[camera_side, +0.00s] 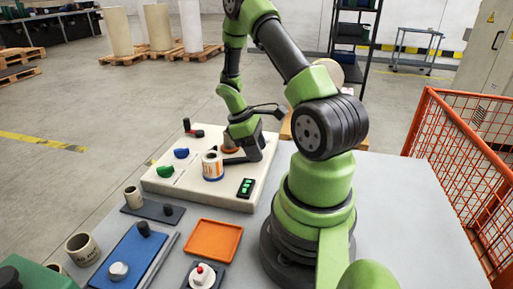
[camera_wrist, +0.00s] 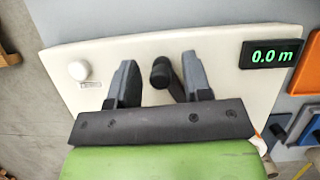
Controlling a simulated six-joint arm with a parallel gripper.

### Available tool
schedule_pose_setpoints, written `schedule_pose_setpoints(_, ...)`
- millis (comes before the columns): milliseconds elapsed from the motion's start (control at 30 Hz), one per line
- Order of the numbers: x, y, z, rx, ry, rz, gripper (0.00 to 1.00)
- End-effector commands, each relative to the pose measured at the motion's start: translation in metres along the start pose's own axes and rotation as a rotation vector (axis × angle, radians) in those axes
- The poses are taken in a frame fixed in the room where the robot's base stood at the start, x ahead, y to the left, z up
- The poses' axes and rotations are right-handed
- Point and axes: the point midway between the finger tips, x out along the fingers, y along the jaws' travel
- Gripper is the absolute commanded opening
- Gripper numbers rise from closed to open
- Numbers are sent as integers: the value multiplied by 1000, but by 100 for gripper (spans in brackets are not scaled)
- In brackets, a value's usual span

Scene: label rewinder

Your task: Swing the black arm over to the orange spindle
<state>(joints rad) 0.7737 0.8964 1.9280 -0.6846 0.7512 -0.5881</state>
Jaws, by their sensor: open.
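The black arm (camera_wrist: 160,73) shows in the wrist view as an upright round black post with a dark bar running back under my gripper. My gripper (camera_wrist: 160,75) is open, with one finger on each side of the post and a visible gap at least on the left. In the side view my gripper (camera_side: 256,152) is low over the right back part of the cream panel, and the black arm cannot be told apart from it.
The cream panel (camera_side: 165,188) carries a blue knob (camera_side: 181,153), a green knob (camera_side: 166,171), a black-and-red lever (camera_side: 194,131) and a display (camera_wrist: 271,53) reading 0.0 m. An orange tray (camera_side: 213,240) and blue board (camera_side: 128,257) lie in front.

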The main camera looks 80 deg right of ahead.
Motion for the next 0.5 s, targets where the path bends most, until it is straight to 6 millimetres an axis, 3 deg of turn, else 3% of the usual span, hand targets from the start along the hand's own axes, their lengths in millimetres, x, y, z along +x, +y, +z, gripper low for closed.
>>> schedule_pose_setpoints(133,0,0,0,0,0,0,45)
schedule_pose_setpoints(333,0,0,0,0,0,0,1)
schedule_pose_setpoints(500,-1,1,0,3,2,2,1)
